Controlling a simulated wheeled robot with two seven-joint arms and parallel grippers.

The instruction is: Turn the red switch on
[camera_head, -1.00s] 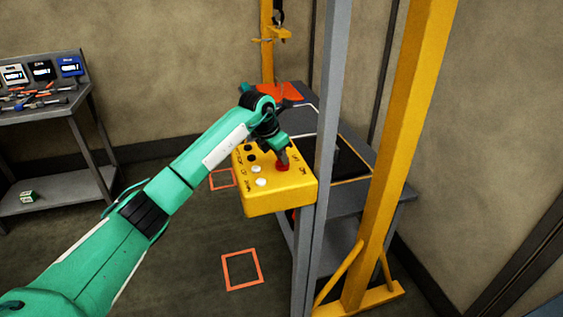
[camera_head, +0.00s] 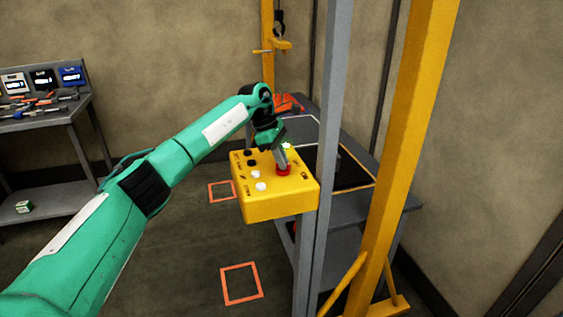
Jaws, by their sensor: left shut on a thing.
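A yellow control box (camera_head: 275,205) is fixed to the grey post in the middle of the head view. Its top carries a red round switch (camera_head: 283,170), white buttons (camera_head: 260,187) and black buttons (camera_head: 250,162). My left gripper (camera_head: 283,162) comes down from above with its fingertips at the red switch. It is shut on the red switch, and the fingers partly hide it. Whether the switch is turned cannot be told. My right gripper is not in view.
A grey post (camera_head: 329,120) and a yellow gantry leg (camera_head: 395,150) stand right of the box. A grey table (camera_head: 350,205) is behind them. A workbench (camera_head: 45,118) with tools and small displays stands at the left. Orange squares mark the open floor.

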